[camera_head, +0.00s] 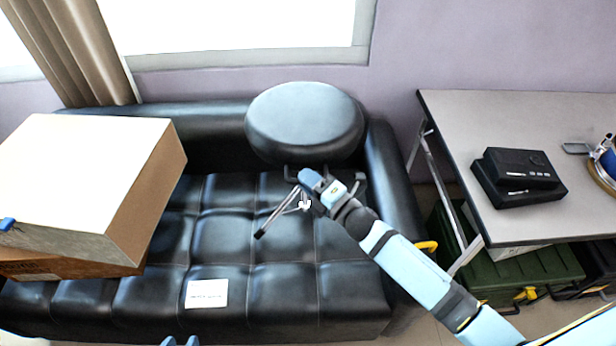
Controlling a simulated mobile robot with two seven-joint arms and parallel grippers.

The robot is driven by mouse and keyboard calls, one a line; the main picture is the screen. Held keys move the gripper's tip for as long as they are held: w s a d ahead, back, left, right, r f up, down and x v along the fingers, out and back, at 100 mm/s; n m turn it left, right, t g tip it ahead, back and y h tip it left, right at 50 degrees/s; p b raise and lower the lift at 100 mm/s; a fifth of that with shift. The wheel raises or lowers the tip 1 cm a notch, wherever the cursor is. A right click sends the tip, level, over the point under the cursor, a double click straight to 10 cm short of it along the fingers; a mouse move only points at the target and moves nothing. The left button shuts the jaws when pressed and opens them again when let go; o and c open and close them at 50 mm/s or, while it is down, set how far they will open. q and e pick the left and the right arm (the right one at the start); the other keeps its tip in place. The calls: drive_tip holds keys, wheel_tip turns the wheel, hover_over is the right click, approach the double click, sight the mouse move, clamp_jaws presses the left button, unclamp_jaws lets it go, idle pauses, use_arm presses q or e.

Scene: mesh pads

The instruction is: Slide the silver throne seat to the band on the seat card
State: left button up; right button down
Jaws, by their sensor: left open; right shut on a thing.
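The throne seat is a large round black cushion (305,115) at the back right of the black sofa. Its silver legs (278,212) slant out below, beside my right gripper (306,186). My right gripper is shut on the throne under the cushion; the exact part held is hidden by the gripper. The white seat card (206,293) lies flat on the front of the sofa, left of and nearer than the throne; its print is too small to read and I cannot make out a band. My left gripper (181,341) shows only as two blue tips at the bottom edge, apart and empty.
The black sofa (181,263) has clear room around the card. A large cardboard box (75,175) fills its left side. A grey table (450,125) at right bears a black device (518,175). A green case (515,270) stands under it.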

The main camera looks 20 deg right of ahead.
drive_tip(key=shift+f, duration=0.15)
drive_tip(key=c, duration=1.1)
unclamp_jaws()
use_arm(q)
drive_tip(key=shift+w+d+r, duration=0.1)
drive_tip(key=shift+w+r, duration=0.05)
drive_tip(key=shift+r, duration=0.2)
drive_tip(key=shift+f, duration=0.1)
use_arm(e)
drive_tip(key=shift+s+d, duration=0.25)
drive_tip(key=shift+s, duration=0.1)
use_arm(q)
drive_tip(key=shift+f, duration=0.15)
use_arm(e)
drive_tip(key=v, duration=1.3)
use_arm(q)
drive_tip(key=shift+d, duration=0.1)
